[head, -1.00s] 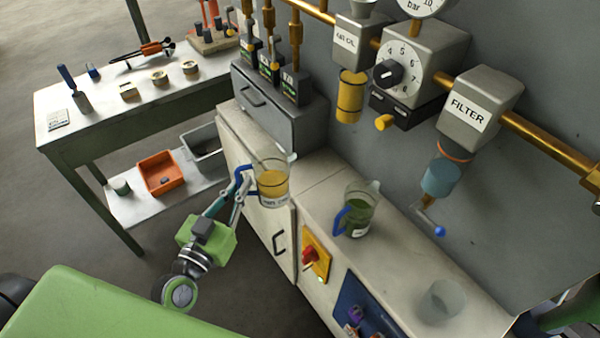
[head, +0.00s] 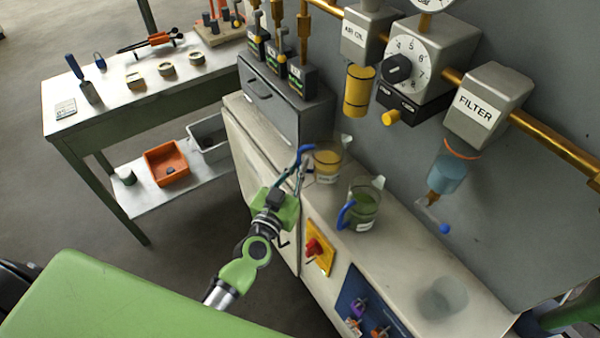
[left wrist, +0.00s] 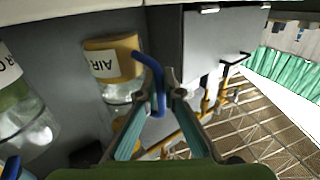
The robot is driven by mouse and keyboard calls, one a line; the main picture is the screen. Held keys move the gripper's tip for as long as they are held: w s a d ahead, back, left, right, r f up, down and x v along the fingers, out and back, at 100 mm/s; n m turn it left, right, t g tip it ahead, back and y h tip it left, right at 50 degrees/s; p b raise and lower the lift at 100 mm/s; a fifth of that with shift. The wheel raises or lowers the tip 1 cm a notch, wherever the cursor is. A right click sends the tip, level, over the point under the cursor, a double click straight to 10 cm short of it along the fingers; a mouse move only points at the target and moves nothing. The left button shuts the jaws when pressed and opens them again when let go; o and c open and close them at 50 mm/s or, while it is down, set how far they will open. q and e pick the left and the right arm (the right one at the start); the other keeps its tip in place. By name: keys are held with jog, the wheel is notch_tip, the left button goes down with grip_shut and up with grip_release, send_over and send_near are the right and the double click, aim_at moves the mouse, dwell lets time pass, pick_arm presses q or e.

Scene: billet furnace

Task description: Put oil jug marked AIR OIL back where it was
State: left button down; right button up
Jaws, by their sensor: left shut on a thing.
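The jug of amber oil (head: 327,162) is by the back wall over the pale cabinet top, behind my left gripper. In the left wrist view the jug (left wrist: 112,65) appears upside down, with a label that starts "AIR". My left gripper (head: 300,165) is shut on its blue handle, which shows between the fingers (left wrist: 160,100) in the wrist view. The jug looks upright. I cannot tell whether its base touches the cabinet top. My right gripper is not in view.
A jug of green liquid (head: 364,207) with a blue handle stands close to the right. The grey drawer unit (head: 275,100) is to the left. The AIR OIL unit (head: 361,35) and the FILTER (head: 486,105) hang above.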

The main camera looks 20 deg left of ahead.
pick_arm(q)
jog(key=shift+f+b, duration=0.3)
jog(key=shift+f, duration=0.6)
jog(key=shift+w+d+f, duration=0.1)
jog(key=shift+w+f, duration=0.15)
jog(key=c, duration=2.2)
grip_release()
jog(key=shift+f, duration=0.15)
jog(key=shift+s, duration=0.1)
jog(key=shift+r, duration=0.2)
jog(key=s, duration=1.2)
jog(key=shift+a+f+p, duration=0.15)
jog(key=shift+a+p, duration=0.2)
jog(key=shift+p, duration=0.05)
